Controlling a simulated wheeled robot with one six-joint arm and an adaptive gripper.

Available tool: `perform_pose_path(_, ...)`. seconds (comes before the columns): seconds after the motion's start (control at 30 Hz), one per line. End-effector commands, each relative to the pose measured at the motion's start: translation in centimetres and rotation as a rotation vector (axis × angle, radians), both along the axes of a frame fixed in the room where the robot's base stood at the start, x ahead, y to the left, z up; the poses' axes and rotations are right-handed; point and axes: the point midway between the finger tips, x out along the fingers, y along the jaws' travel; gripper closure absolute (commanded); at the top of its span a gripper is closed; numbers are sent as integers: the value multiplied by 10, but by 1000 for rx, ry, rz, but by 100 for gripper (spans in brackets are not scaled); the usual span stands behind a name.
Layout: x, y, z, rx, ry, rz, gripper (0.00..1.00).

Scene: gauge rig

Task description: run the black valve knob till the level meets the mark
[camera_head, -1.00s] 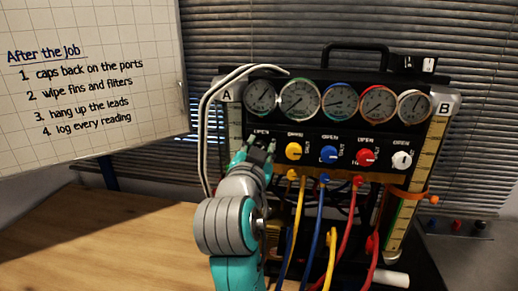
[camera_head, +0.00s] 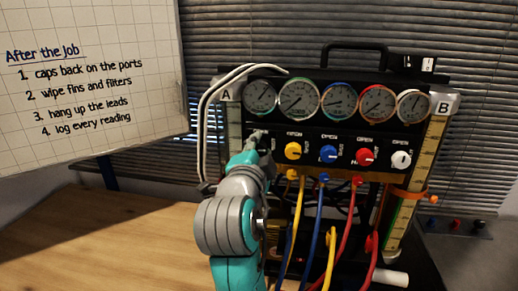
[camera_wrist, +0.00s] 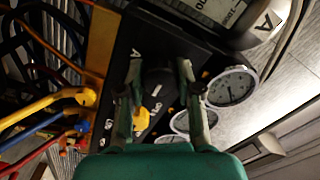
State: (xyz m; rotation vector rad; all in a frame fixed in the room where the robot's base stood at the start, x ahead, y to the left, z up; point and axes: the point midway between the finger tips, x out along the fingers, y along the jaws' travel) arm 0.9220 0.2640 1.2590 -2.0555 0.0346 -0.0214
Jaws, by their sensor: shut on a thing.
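The black valve knob (camera_wrist: 158,84) sits on the black panel, between the two fingers of my gripper (camera_wrist: 156,72) in the wrist view. My gripper is shut on it, one finger on each side. In the head view my gripper (camera_head: 257,137) is at the left end of the knob row and hides the black knob. The sight tube A (camera_head: 234,128) stands at the rig's left edge, partly behind white hoses and my arm. The sight tube B (camera_head: 429,135) with its yellowish scale is at the right edge.
Yellow (camera_head: 293,151), blue (camera_head: 328,154), red (camera_head: 365,157) and white (camera_head: 400,160) knobs run to the right of my gripper. Several round gauges (camera_head: 299,98) sit above. Coloured hoses (camera_head: 318,225) hang below, close to my arm. The wooden bench (camera_head: 110,240) is clear at left.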

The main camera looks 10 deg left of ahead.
Motion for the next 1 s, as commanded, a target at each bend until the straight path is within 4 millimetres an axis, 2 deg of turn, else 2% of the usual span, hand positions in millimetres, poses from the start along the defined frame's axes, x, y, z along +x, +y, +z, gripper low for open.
perform_pose_path(0.57,0,0,-1,28,1,-1,100)
perform_pose_path(0.6,0,0,-1,28,1,-1,56)
perform_pose_path(0.67,0,0,-1,28,1,-1,41)
perform_pose_path(1.0,-1,0,0,28,-1,0,40)
